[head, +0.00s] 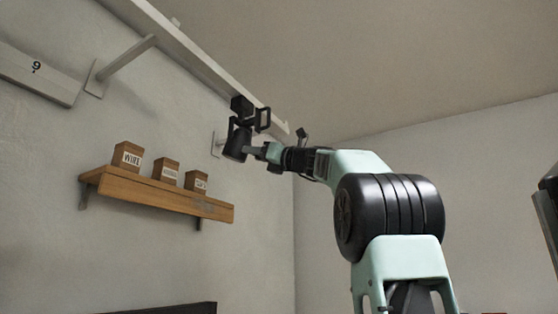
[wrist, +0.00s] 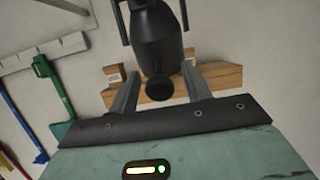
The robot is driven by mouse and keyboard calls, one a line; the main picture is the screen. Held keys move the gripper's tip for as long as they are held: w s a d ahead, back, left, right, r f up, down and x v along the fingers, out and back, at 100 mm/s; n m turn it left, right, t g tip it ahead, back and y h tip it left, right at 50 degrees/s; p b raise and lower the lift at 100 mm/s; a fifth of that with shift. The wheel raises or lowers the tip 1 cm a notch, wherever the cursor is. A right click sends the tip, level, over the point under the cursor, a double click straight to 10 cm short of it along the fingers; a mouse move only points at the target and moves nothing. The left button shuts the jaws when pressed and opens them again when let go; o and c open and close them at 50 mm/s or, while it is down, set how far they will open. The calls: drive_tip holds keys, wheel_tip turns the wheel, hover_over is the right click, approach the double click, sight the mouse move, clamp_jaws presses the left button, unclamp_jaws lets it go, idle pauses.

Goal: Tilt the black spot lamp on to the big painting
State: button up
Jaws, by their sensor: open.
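The black spot lamp (head: 237,142) hangs below the white rail, its head tilted steeply down. In the wrist view the lamp (wrist: 157,38) fills the top middle, with a round black knob (wrist: 163,88) at its lower end. My gripper (head: 252,150) is at the lamp's lower right in the head view. In the wrist view its two fingers (wrist: 161,78) are apart, one on each side of the knob, with gaps showing; I see no clear contact. The big painting cannot be made out for certain.
A white rail (head: 200,65) on brackets runs above. A wooden shelf (head: 155,192) with three small labelled boxes is on the wall at left, behind the lamp. Coloured long-handled tools (wrist: 45,80) hang at left in the wrist view. A dark edge (head: 180,309) shows at the bottom.

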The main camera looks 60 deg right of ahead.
drive_tip(key=b+v, duration=0.7)
drive_tip(key=v, duration=0.9)
drive_tip(key=shift+s, duration=0.25)
